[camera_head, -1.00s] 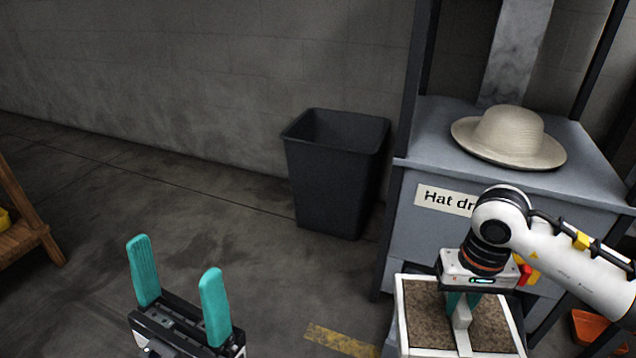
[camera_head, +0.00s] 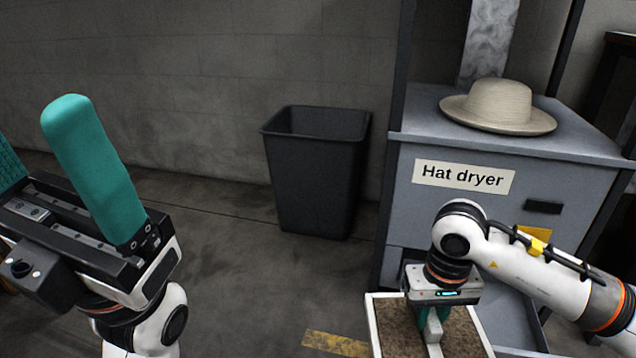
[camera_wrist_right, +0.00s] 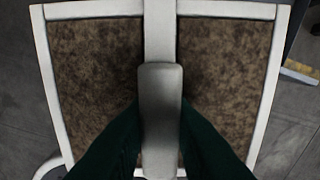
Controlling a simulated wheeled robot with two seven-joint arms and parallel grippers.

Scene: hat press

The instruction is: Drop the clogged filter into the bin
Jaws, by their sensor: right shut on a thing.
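The clogged filter (camera_head: 460,335) is a white-framed panel with mottled brown mesh and a pale central handle. My right gripper (camera_head: 432,322) is shut on that handle and holds the filter in front of the dryer. In the right wrist view the filter (camera_wrist_right: 90,75) fills most of the picture, with the gripper's dark green fingers (camera_wrist_right: 160,140) on both sides of the handle. The bin (camera_head: 315,185) is a dark, open-topped container by the wall, left of the filter and apart from it. My left gripper (camera_head: 50,190) is open and empty at the left, close to the camera.
The grey hat dryer (camera_head: 455,215) stands right of the bin, with a straw hat (camera_head: 500,105) on top. A yellow floor stripe (camera_head: 335,343) lies in front. The floor (camera_head: 235,270) left of the bin is clear.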

